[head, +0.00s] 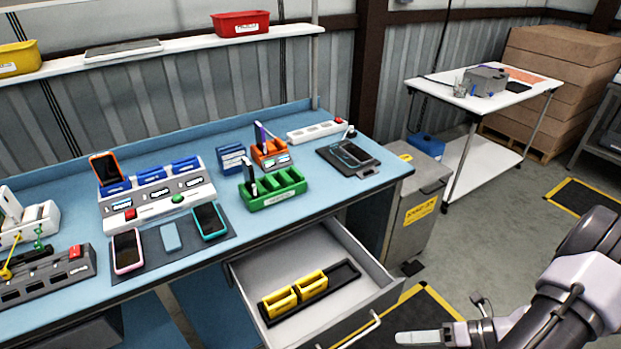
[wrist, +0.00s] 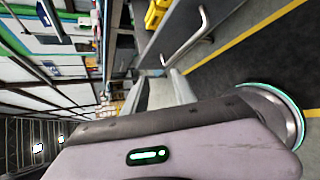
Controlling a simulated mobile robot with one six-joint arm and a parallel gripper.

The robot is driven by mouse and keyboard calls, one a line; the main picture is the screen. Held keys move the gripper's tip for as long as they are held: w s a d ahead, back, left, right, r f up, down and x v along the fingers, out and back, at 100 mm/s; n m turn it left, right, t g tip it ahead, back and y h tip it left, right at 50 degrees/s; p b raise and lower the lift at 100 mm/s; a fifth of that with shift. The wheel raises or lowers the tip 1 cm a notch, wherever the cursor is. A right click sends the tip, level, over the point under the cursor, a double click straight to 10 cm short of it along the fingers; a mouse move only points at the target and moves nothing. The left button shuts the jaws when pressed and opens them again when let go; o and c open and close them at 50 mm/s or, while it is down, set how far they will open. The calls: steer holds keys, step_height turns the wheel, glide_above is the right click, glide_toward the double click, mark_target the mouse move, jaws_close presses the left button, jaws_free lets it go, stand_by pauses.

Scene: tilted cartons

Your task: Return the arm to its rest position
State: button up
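My arm comes in from the right edge of the head view, with my gripper (head: 428,337) low in the picture, in front of and to the right of the open drawer (head: 372,327). A pale, rounded finger-like part points left from it. The gap between the fingers cannot be made out, and I see nothing clearly held.
The drawer sticks out from the blue workbench (head: 296,212) and holds yellow holders (head: 295,293) on a black strip. Phones, a charging rack (head: 157,193) and a green holder (head: 273,187) stand on the bench. A grey bin (head: 421,200) stands right of it. Open floor lies farther right.

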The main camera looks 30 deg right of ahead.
steer(key=w+a+r+n+g+h, duration=0.2)
steer(key=w+a+r+n+g, duration=0.3)
steer(key=r+n, duration=0.35)
steer(key=w+a+r+n+g+h, duration=0.2)
steer(key=w+a+r+n, duration=0.3)
steer(key=a+r+n, duration=0.3)
steer(key=s+a+r+n+t+h, duration=0.1)
steer(key=s+a+r+n+t, duration=0.1)
steer(key=a+r+n, duration=0.3)
steer(key=s+a+r+n+t+h+b, duration=0.1)
steer(key=s+a+r+n+t+h, duration=0.1)
steer(key=a+r+n, duration=0.4)
steer(key=a+n, duration=0.5)
steer(key=n, duration=0.3)
steer(key=shift+h, duration=0.3)
